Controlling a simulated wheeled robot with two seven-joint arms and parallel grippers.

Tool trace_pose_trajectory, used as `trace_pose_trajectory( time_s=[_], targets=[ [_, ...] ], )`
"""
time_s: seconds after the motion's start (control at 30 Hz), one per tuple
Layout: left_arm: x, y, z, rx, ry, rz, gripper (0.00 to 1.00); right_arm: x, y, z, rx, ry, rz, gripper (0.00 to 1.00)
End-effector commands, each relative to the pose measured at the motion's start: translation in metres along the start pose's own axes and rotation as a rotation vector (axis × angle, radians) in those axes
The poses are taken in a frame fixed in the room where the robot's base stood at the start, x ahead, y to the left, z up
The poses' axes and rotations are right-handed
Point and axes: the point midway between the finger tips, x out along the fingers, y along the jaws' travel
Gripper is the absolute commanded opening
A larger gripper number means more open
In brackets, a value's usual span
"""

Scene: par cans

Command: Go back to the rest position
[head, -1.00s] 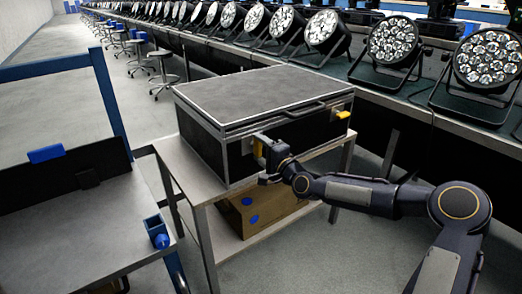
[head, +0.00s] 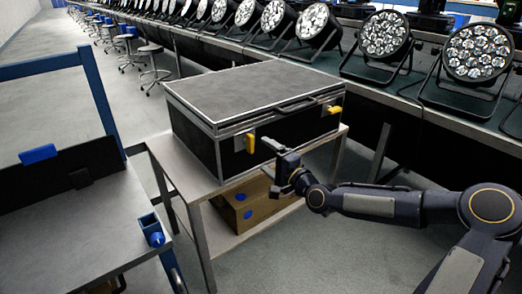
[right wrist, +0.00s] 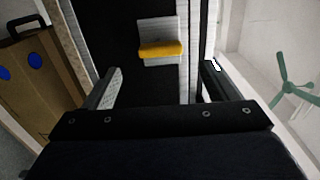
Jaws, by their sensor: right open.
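A black case (head: 265,148) with metal edges stands on a metal table (head: 195,181), its lid down. Its front has a handle (head: 297,103) and two yellow latches, the left one (head: 250,143) and the right one (head: 335,109). My right gripper (head: 270,166) is in front of the case, near the left latch, open and empty. In the right wrist view my right gripper (right wrist: 162,86) has its fingers wide apart, with a yellow latch (right wrist: 161,50) on a pale plate beyond them. My left gripper is not in view.
A cardboard box (head: 245,205) with blue spots is on the lower shelf. A blue-framed bench (head: 85,232) with a small blue holder (head: 151,228) stands at left. Par cans (head: 384,35) line a long bench behind. Open floor lies in front.

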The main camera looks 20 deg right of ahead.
Motion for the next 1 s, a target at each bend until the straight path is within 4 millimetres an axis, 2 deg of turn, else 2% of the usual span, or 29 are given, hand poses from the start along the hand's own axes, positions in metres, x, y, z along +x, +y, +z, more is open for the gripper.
trace_pose_trajectory(
  time_s=[0.5, 0.57, 0.67, 0.77, 0.83, 0.97, 1.0],
  targets=[
    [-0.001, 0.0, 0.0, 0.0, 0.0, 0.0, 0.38, -0.005, 0.0, 0.001, -0.004, -0.002, 0.003, 0.8],
    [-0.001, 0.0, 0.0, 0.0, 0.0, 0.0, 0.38, -0.005, 0.003, 0.007, -0.027, -0.015, 0.024, 0.8],
    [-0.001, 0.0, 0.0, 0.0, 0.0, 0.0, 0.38, -0.011, 0.013, 0.03, -0.138, -0.066, 0.12, 0.8],
    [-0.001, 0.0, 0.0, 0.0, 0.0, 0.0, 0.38, -0.031, 0.031, 0.059, -0.337, -0.144, 0.292, 0.8],
    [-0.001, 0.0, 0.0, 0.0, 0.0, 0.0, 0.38, -0.056, 0.043, 0.072, -0.493, -0.195, 0.429, 0.8],
    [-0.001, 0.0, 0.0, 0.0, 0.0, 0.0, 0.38, -0.118, 0.051, 0.08, -0.73, -0.262, 0.656, 0.8],
    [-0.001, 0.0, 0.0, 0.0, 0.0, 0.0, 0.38, -0.139, 0.05, 0.081, -0.783, -0.278, 0.714, 0.8]
  ],
)
